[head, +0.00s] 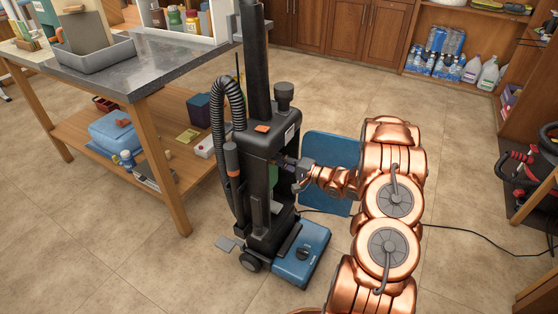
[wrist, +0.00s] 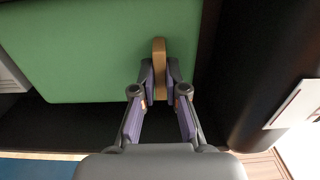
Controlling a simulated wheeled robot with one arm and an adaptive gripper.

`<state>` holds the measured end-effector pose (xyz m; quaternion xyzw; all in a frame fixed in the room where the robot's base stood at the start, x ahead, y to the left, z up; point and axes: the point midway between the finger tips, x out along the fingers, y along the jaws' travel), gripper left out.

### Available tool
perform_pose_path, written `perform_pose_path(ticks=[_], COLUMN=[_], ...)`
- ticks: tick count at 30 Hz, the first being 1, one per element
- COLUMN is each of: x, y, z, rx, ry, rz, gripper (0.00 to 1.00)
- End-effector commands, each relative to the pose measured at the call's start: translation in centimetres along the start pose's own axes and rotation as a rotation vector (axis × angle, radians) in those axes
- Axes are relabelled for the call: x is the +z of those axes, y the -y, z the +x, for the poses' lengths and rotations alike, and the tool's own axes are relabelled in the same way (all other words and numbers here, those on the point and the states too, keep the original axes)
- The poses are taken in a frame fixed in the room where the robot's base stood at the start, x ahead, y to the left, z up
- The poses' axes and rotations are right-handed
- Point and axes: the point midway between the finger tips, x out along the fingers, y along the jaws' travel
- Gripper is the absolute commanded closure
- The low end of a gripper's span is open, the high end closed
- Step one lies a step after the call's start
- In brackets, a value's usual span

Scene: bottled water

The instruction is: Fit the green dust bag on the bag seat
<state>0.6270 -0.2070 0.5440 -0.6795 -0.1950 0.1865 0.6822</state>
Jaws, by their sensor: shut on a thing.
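The green dust bag (wrist: 90,45) fills the upper left of the wrist view, a flat green face with a tan tab (wrist: 159,52) at its right. My gripper (wrist: 160,88) is shut on this tab, with one finger on each side. In the head view, my gripper (head: 287,162) reaches into the open front of the black upright vacuum (head: 268,140). Only a small green patch of the bag shows there, beside the gripper. The bag seat is hidden in both views, so I cannot tell whether the bag touches it.
A blue panel (head: 332,160) stands beside the vacuum's body, behind my wrist. The vacuum's blue floor head (head: 301,256) lies in front. A workbench (head: 150,75) is close on the left. A dark cord (head: 470,236) runs across the floor at right.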

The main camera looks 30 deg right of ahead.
Motion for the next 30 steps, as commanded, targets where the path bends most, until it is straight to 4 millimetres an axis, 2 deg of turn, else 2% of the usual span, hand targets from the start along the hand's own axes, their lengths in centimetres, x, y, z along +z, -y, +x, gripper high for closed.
perform_pose_path(ticks=[24,25,30], x=[0.01,0.01,0.02], y=[0.01,0.01,0.01], z=[0.25,0.25,0.25], rx=[0.000,0.000,0.000], ry=[0.000,0.000,0.000], rz=[-0.001,-0.001,-0.001], gripper=[1.00,0.85,0.67])
